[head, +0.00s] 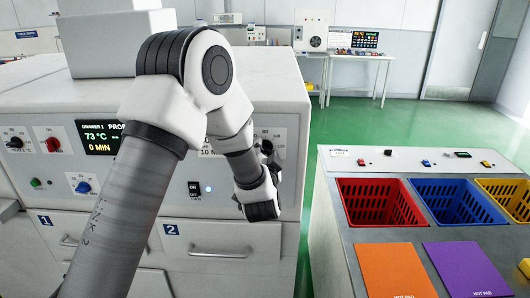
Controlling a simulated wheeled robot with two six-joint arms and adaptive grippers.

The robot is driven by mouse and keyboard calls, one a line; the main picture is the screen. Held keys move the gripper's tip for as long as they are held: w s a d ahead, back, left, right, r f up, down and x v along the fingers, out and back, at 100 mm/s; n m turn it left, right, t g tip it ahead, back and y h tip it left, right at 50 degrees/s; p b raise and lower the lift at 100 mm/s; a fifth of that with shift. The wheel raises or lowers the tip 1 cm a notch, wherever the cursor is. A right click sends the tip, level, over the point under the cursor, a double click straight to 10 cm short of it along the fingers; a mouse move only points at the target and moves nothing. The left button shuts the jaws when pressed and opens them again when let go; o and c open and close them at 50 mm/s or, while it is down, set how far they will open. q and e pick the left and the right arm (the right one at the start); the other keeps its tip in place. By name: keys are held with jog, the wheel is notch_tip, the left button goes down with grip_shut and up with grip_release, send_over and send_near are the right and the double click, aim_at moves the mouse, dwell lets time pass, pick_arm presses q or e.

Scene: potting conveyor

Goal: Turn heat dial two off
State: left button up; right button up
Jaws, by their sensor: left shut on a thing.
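The grey-white machine has two numbered drawers, and drawer 2 (220,250) is closed below its panel. My left arm reaches across the front of the machine. My left gripper (267,152) is at the right part of the panel, its dark fingers mostly hidden behind my wrist. It is shut on a dial there, which I take to be heat dial two. The dial itself is hidden, so its setting cannot be read. My right gripper is not in view.
A display (98,135) reads 73 °C and 0 MIN, beside a red knob (53,144), a black knob (14,142) and a blue knob (83,187). A black switch (194,188) sits above drawer 2. At right, a bench holds a red basket (378,203) and an orange hot pad (394,270).

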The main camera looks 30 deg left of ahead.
pick_arm(q)
jog(key=shift+f, duration=0.1)
jog(key=shift+f+n+b, duration=0.1)
jog(key=shift+n+b, duration=4)
jog(key=shift+n, duration=0.3)
jog(key=o, duration=1.1)
jog(key=shift+o, duration=0.2)
